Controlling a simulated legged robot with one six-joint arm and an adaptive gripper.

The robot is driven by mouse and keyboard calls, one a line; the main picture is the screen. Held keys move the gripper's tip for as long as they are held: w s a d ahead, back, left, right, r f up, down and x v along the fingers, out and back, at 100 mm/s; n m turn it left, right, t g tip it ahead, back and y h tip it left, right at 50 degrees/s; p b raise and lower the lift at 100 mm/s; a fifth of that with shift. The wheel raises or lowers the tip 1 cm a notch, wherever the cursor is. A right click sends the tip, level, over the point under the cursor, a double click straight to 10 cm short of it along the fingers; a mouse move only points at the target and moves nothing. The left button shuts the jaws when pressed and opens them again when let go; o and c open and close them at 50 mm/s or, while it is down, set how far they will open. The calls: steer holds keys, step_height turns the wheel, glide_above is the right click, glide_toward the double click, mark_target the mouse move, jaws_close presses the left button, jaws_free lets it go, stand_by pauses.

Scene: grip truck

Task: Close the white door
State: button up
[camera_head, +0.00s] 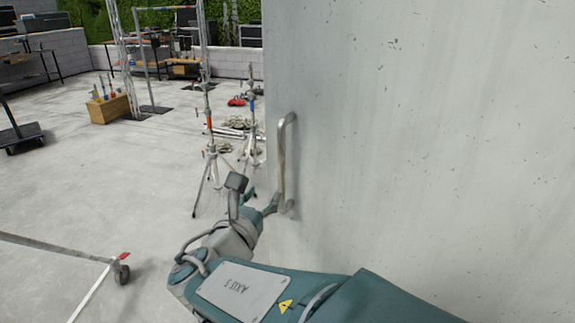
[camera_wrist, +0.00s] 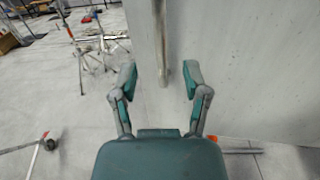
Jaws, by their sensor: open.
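The white door (camera_head: 420,120) fills the right half of the head view, with its free edge near the middle of the picture. A vertical metal handle (camera_head: 284,160) stands out from it near that edge. In the wrist view the handle (camera_wrist: 159,40) comes down from the top, and the door (camera_wrist: 240,60) lies behind and to the right. My gripper (camera_wrist: 163,80) is open, with one finger on each side of the handle's lower end. I cannot tell whether either finger touches it. In the head view my gripper (camera_head: 262,202) is at the handle's lower end, partly hidden by my wrist.
Light stands (camera_head: 211,150) stand on the floor just left of the door edge. A wheeled metal frame (camera_head: 110,262) is at the lower left. A wooden box (camera_head: 108,108) and a dark cart (camera_head: 20,135) are farther back. The concrete floor between them is clear.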

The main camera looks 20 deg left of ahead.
mark_target(280, 170)
steer(key=w, duration=1)
steer(key=shift+d, duration=0.15)
steer(key=shift+w+d, duration=0.2)
steer(key=shift+w, duration=0.2)
steer(key=shift+a, duration=0.1)
jaws_close()
